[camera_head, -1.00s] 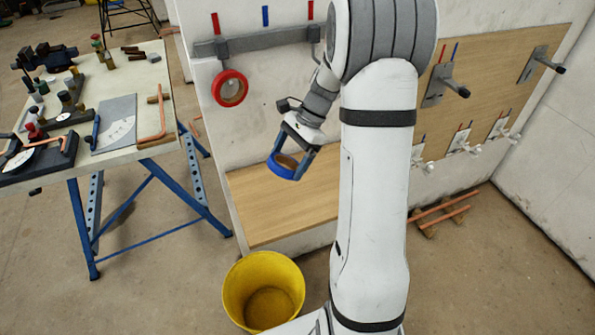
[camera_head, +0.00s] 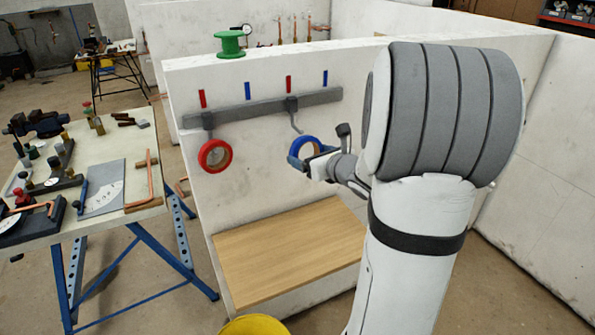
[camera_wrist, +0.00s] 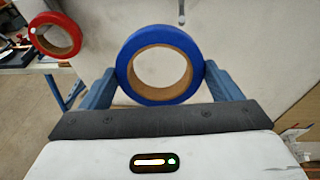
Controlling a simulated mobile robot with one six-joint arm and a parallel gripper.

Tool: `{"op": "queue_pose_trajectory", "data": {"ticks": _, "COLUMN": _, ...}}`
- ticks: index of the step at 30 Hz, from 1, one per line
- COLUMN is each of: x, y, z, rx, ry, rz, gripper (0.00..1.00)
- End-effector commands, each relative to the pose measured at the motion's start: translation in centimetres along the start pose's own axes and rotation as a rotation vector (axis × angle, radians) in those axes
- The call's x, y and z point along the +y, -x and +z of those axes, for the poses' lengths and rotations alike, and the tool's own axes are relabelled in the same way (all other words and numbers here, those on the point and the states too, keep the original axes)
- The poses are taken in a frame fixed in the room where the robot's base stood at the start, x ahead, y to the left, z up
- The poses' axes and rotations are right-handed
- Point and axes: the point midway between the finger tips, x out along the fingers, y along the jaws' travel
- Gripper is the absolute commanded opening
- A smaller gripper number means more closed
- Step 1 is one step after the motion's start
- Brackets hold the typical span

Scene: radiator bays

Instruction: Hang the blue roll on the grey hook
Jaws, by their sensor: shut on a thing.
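The blue roll (camera_head: 300,139) is gripped across its outer rim between the two blue fingers of my gripper (camera_head: 308,160). In the wrist view the blue roll (camera_wrist: 128,62) faces the camera, its hole clear, with a finger on each side. The grey hook (camera_head: 296,121) hangs from the wall rail, below a red mark. Its lower end is just above the blue roll in the head view. I cannot tell the gap in depth. In the wrist view a small grey tip, probably the hook, shows above the roll at the top edge.
A red roll (camera_head: 228,152) hangs from the grey rail (camera_head: 255,111) to the left. A green spool (camera_head: 230,43) stands on the wall top. A wooden board (camera_head: 290,250) lies below. A cluttered workbench (camera_head: 140,185) is at left, a yellow bucket (camera_head: 254,325) at the bottom.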

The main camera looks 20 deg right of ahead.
Motion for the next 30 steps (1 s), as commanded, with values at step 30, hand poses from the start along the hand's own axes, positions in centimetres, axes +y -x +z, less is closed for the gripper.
{"op": "queue_pose_trajectory", "data": {"ticks": 30, "x": -2.4, "y": -3.1, "z": 2.0, "rx": -0.053, "ry": -0.027, "rz": -0.108, "gripper": 0.62}}
